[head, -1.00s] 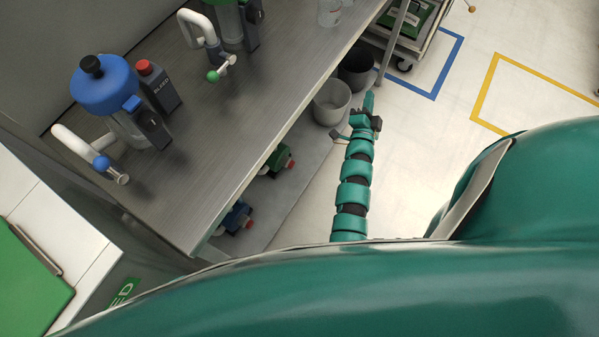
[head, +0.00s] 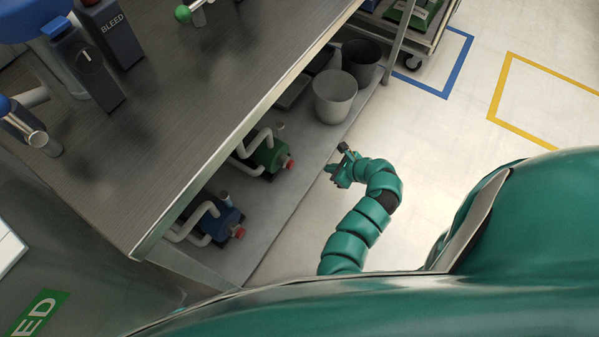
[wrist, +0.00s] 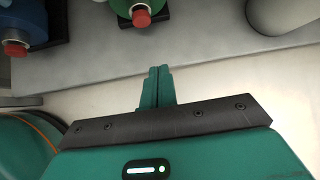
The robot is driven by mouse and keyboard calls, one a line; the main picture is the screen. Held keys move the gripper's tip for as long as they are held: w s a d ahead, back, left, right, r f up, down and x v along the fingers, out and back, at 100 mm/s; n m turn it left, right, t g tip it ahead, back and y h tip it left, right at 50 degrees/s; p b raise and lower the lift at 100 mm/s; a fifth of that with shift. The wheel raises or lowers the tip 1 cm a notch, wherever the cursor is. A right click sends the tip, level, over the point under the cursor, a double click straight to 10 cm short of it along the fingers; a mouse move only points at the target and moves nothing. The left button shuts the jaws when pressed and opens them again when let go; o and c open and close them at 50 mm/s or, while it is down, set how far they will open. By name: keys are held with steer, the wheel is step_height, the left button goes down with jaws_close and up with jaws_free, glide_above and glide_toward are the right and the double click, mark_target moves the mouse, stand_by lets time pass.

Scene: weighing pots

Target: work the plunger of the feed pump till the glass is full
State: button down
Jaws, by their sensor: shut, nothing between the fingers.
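On the low shelf under the bench, a green pump (head: 265,154) with a red end knob (head: 290,165) and a blue pump (head: 220,221) with a red end knob (head: 239,233) lie side by side. I cannot tell which is the feed pump. In the wrist view the blue pump (wrist: 30,14) is at the upper left and the green pump (wrist: 133,6) at the top, partly cut off. My gripper (head: 332,173) is shut and empty in front of the shelf, apart from both knobs; its closed fingers (wrist: 158,73) point toward the shelf. No glass is in view.
The bench top (head: 190,110) overhangs the pumps, with a box marked BLEED (head: 110,35) at its upper left. A pale bin (head: 335,97) and a dark bin (head: 361,62) stand at the shelf's far end. The floor (head: 440,180) right of the shelf is clear.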

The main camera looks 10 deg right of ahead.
mark_target(290, 165)
steer(key=shift+s+a+f+y, duration=0.15)
steer(key=shift+s+a+y, duration=0.3)
steer(key=shift+a+y, duration=0.15)
steer(key=shift+f, duration=0.1)
steer(key=b+x, duration=0.2)
steer(key=x, duration=0.2)
steer(key=b+x, duration=0.1)
steer(key=x, duration=0.3)
steer(key=b+x, duration=0.2)
steer(key=x, duration=0.1)
steer(key=shift+w+a+b, duration=0.3)
steer(key=shift+w+a, duration=0.1)
steer(key=shift+a, duration=0.15)
steer(key=shift+w+a+r, duration=0.25)
steer(key=shift+w+a, duration=0.35)
steer(key=shift+w, duration=0.05)
